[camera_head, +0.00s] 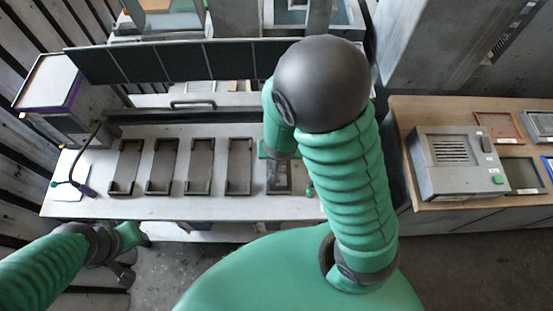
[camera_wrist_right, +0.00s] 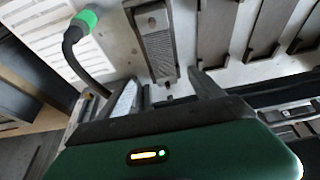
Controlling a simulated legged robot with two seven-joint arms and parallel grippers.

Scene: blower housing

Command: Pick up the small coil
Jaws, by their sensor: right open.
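In the right wrist view, a narrow grey ribbed piece (camera_wrist_right: 159,50) lies in a shallow dark tray; it may be the small coil, but I cannot tell for sure. My right gripper (camera_wrist_right: 166,90) is open, its two fingers apart near the tray's close end, with nothing between them. In the head view my right arm hides much of this spot; the right gripper (camera_head: 276,180) is over the rightmost tray (camera_head: 284,191) on the bench. My left gripper (camera_head: 125,273) is low at the left, in front of the bench; its jaws are unclear.
Several empty dark trays (camera_head: 201,166) stand in a row on the white bench (camera_head: 110,205). A black cable with a green end (camera_wrist_right: 84,21) stands beside the ribbed piece. A wooden table (camera_head: 407,114) at the right bears a grey box (camera_head: 453,162). A dark panel (camera_head: 185,62) runs behind the bench.

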